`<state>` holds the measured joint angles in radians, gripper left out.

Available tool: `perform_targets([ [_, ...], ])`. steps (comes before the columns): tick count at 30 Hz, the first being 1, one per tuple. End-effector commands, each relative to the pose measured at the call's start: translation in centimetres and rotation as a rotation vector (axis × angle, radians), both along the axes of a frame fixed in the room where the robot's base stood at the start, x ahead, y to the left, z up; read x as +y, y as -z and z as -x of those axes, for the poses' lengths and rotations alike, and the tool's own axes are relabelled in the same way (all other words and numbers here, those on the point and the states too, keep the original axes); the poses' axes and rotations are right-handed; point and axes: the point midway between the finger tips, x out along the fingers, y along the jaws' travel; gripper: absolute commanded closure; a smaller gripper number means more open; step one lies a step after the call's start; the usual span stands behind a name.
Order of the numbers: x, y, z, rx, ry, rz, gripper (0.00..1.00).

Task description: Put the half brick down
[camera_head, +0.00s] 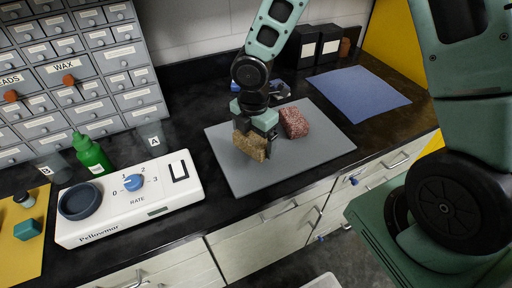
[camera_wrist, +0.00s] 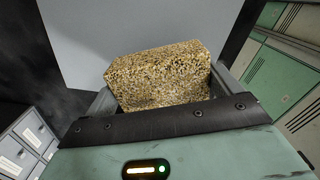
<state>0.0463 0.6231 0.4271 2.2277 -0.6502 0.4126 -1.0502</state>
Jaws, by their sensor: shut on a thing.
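A tan, grainy half brick (camera_head: 249,146) is held in my gripper (camera_head: 262,122) over the grey mat (camera_head: 240,180). In the wrist view the speckled half brick (camera_wrist: 158,76) sits between the two jaws, and the gripper is shut on it. Its underside is hidden, so I cannot tell whether it touches the mat. A reddish speckled brick piece (camera_head: 294,122) lies on the mat just right of my gripper.
A white device (camera_head: 130,205) with a blue dial stands to the left, near a green bottle (camera_head: 91,153). A blue sheet (camera_head: 358,93) lies at the right back. Grey drawers (camera_head: 80,60) stand at the back left. The mat's front part is clear.

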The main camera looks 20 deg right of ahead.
Motion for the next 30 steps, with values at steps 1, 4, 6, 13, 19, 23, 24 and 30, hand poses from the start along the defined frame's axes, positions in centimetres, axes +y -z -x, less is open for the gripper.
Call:
perform_targets([
  [1, 0.0, 0.3, 0.0, -0.001, 0.000, 0.000, 0.49],
  [4, 0.0, 0.9, 0.0, -0.001, 0.001, 0.000, 0.49],
  [6, 0.0, 1.8, 0.0, 0.001, 0.000, 0.000, 0.49],
  [13, 0.0, 4.0, 0.0, -0.001, 0.000, 0.001, 0.49],
  [19, 0.0, 4.0, -0.1, -0.002, 0.002, 0.000, 0.49],
  [23, 0.0, 4.4, -0.1, -0.002, 0.002, 0.000, 0.49],
  [24, 0.0, 4.3, 0.0, -0.001, 0.002, 0.000, 0.00],
  [30, 0.0, 4.2, 0.0, -0.001, 0.002, 0.000, 0.00],
])
